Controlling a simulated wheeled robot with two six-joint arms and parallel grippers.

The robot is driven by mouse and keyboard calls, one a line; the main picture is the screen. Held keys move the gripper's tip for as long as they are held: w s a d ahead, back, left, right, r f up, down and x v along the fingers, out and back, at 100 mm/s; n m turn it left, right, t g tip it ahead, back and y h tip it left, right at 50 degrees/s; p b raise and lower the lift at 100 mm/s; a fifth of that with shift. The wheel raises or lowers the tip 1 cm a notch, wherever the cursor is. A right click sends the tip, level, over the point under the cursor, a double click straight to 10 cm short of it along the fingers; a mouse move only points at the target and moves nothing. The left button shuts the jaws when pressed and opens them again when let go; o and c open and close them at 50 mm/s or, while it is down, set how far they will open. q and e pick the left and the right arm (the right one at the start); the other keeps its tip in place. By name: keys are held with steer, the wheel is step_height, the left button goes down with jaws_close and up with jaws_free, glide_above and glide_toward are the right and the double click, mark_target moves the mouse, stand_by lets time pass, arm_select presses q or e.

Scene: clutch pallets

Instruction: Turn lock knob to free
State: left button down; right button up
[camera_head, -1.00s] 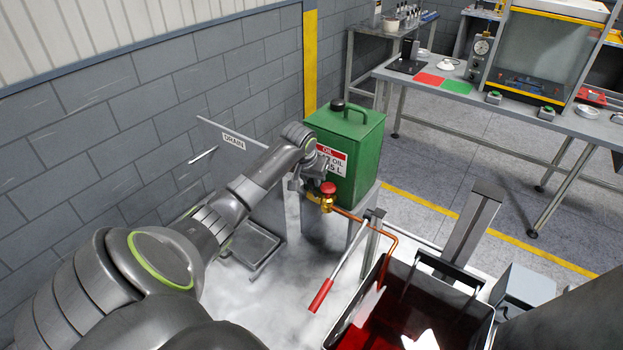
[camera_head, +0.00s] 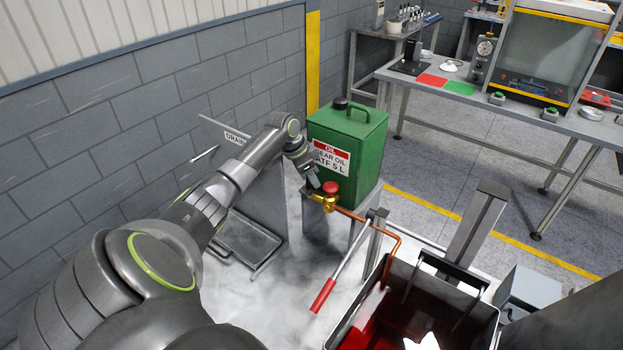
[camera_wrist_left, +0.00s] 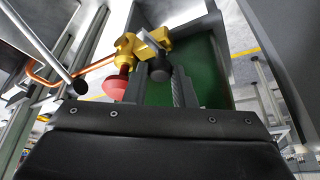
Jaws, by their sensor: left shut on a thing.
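A brass valve (camera_head: 322,204) with a round red knob (camera_head: 330,187) sits on a copper pipe, in front of a green oil can (camera_head: 352,165). In the left wrist view the brass body (camera_wrist_left: 128,50) has the red knob (camera_wrist_left: 114,87) at the left and a small dark knob (camera_wrist_left: 159,70) on a metal stem. My left gripper (camera_wrist_left: 161,90) has its fingers on either side of the dark knob and is shut on it. In the head view the left gripper (camera_head: 312,178) is by the valve, its fingertips partly hidden. My right gripper is not in view.
A lever with a red grip (camera_head: 322,296) slants beside a dark tank (camera_head: 495,318) holding red liquid. A grey drain panel (camera_head: 262,195) and tray (camera_head: 248,240) stand at the left. A workbench (camera_head: 470,95) is at the back right.

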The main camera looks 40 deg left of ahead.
arm_select(q)
steer(key=shift+w+m, duration=0.1)
steer(key=shift+m, duration=0.4)
steer(key=c, duration=1.2)
jaws_free()
steer(key=shift+w, duration=0.1)
steer(key=shift+c, duration=0.2)
steer(key=b+v, duration=0.5)
steer(key=v, duration=1.2)
steer(key=shift+a+r+b, duration=0.2)
steer(key=shift+a+b, duration=0.1)
steer(key=shift+b, duration=0.1)
steer(key=shift+f, duration=0.1)
